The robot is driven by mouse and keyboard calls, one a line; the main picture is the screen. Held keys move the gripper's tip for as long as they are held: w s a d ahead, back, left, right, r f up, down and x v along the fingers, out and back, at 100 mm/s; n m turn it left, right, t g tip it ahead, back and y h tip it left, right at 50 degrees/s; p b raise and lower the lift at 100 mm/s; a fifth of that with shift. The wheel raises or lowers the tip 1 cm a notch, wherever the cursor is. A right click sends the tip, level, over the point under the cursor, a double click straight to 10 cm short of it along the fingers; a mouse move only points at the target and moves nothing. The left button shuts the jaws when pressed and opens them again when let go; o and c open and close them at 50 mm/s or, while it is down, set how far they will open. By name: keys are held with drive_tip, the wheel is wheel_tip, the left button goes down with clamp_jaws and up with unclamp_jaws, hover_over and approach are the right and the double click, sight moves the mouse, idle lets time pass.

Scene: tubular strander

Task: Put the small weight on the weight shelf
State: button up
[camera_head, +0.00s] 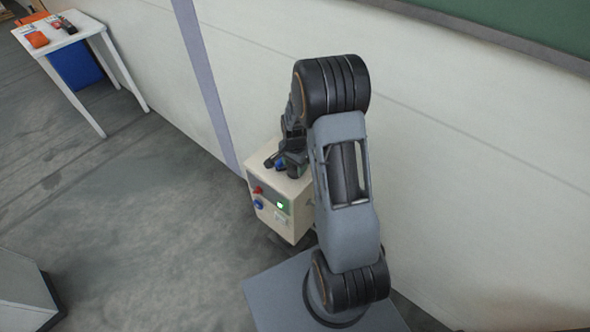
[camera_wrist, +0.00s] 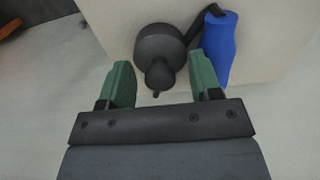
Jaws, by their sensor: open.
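My gripper (camera_wrist: 160,72) has two green fingers spread apart with nothing clamped between them. A dark grey round piece with a narrower knob (camera_wrist: 158,70) lies between and just beyond the fingertips. I cannot tell for sure whether it is the small weight. It is against a cream box (camera_wrist: 118,14). A blue grip (camera_wrist: 219,48) on a dark bar is just right of the right finger. In the head view my gripper (camera_head: 284,160) is at the top of the cream box (camera_head: 292,230), partly hidden by my arm. I cannot make out a weight shelf.
The box front has a red knob (camera_head: 258,190), a blue knob (camera_head: 259,204) and a green light (camera_head: 280,205). A white table (camera_head: 62,38) with small items stands at the upper left. A pale wall (camera_head: 450,150) is behind. Grey floor (camera_head: 140,210) at left is mostly clear.

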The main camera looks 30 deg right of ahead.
drive_tip(key=shift+c, duration=0.2)
clamp_jaws()
drive_tip(key=shift+r, duration=0.15)
idle(0.3)
